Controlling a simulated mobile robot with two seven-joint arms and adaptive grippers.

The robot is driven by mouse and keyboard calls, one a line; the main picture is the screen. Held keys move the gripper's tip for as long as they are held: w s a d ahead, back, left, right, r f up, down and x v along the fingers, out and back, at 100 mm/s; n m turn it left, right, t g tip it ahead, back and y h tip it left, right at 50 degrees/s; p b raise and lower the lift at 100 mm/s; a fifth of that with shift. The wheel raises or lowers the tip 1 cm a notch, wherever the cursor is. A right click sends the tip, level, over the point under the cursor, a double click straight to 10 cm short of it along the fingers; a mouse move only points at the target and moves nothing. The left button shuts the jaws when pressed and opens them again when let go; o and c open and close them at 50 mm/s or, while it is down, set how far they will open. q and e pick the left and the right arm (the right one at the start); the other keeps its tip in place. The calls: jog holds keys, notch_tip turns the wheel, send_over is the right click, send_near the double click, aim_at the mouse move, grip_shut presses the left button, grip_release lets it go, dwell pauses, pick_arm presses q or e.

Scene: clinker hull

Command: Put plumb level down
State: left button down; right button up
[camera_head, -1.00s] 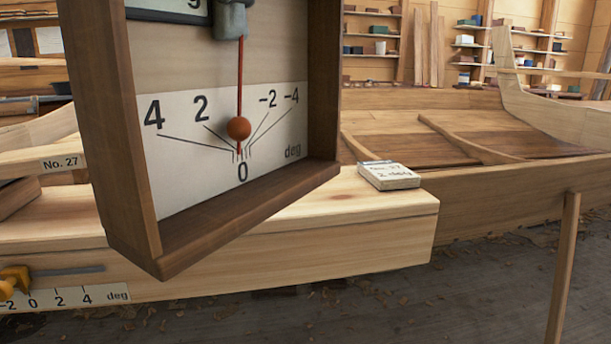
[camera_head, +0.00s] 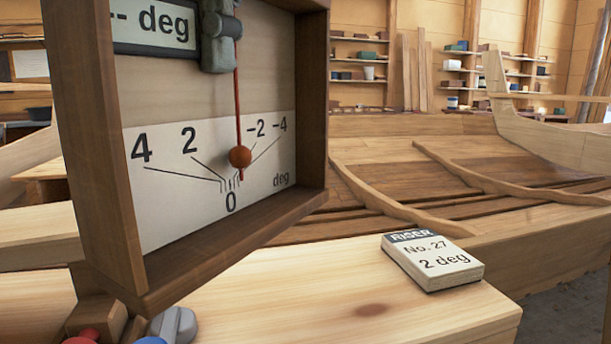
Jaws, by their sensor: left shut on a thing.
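The plumb level (camera_head: 92,150) is a dark wooden box frame with a pale scale face, large and close at the left, tilted in the picture. Its red pointer with an orange bob (camera_head: 240,157) hangs slightly to the right of the 0 mark, toward -2. A small display (camera_head: 155,24) at its top ends in "-- deg". My left gripper (camera_head: 220,38) shows as grey finger parts at the top of the face and is shut on the level. The level's top is out of frame. Its lower edge appears above the pale bench plank (camera_head: 330,310); contact cannot be told. My right gripper is not seen.
A small block (camera_head: 433,262) labelled "RISER No. 27 2 deg" lies on the plank at the right. Red, blue and grey rounded parts show at the lower left. The planked hull (camera_head: 460,185) lies behind. Bare plank lies left of the block.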

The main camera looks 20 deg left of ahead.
pick_arm(q)
send_over(302, 185)
notch_tip(302, 185, down, 6)
jog(key=shift+s+f, duration=0.1)
jog(key=shift+f, duration=2.15)
jog(key=c, duration=2.1)
grip_release()
jog(key=shift+f, duration=0.1)
jog(key=o, duration=0.5)
jog(key=shift+c, duration=0.2)
